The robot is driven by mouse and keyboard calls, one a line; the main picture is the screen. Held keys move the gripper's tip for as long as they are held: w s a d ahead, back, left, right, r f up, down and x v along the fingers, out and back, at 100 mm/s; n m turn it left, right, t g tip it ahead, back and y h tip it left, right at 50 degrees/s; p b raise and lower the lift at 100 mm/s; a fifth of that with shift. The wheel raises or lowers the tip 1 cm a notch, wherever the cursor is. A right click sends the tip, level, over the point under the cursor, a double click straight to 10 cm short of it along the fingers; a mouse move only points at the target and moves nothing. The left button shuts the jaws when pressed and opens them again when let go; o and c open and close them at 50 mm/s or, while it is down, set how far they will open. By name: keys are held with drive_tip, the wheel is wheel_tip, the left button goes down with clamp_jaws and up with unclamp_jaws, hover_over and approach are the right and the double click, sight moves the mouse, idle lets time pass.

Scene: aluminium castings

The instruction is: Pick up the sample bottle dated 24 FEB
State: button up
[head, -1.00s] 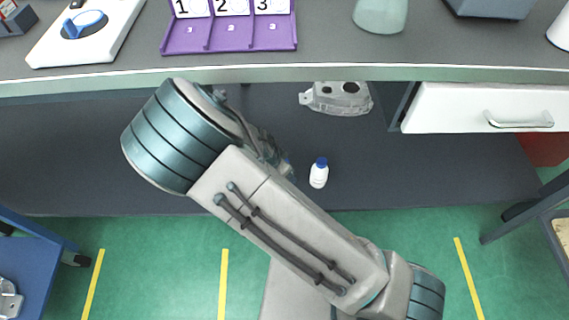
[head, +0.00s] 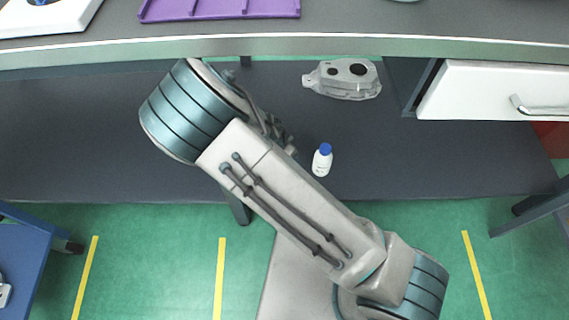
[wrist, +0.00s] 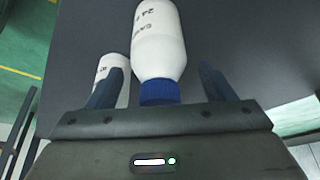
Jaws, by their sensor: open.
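In the wrist view a white bottle (wrist: 159,45) with a blue cap (wrist: 159,92) lies between the two fingers of my open gripper (wrist: 160,76). Its label reads upside down, with "24" and a cut-off letter visible. A second white labelled object (wrist: 113,68), likely another bottle, is just left of it, partly behind the left finger; its print is not readable. In the head view one white bottle with a blue cap (head: 322,161) stands on the dark lower shelf, right of my arm. I cannot tell which of the two it is. My gripper is mostly hidden behind my arm there.
The dark lower shelf (head: 440,165) lies beneath the workbench, whose front edge (head: 300,46) overhangs it. A grey metal casting (head: 344,80) sits behind the bottle. A white drawer (head: 480,90) is at right. A blue trolley (head: 30,255) stands at lower left.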

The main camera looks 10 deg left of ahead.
drive_tip(key=shift+w+d+f, duration=0.1)
drive_tip(key=shift+w+f, duration=0.05)
drive_tip(key=shift+f, duration=0.25)
drive_tip(key=shift+r, duration=0.1)
drive_tip(key=c, duration=1.2)
drive_tip(key=shift+r, duration=0.15)
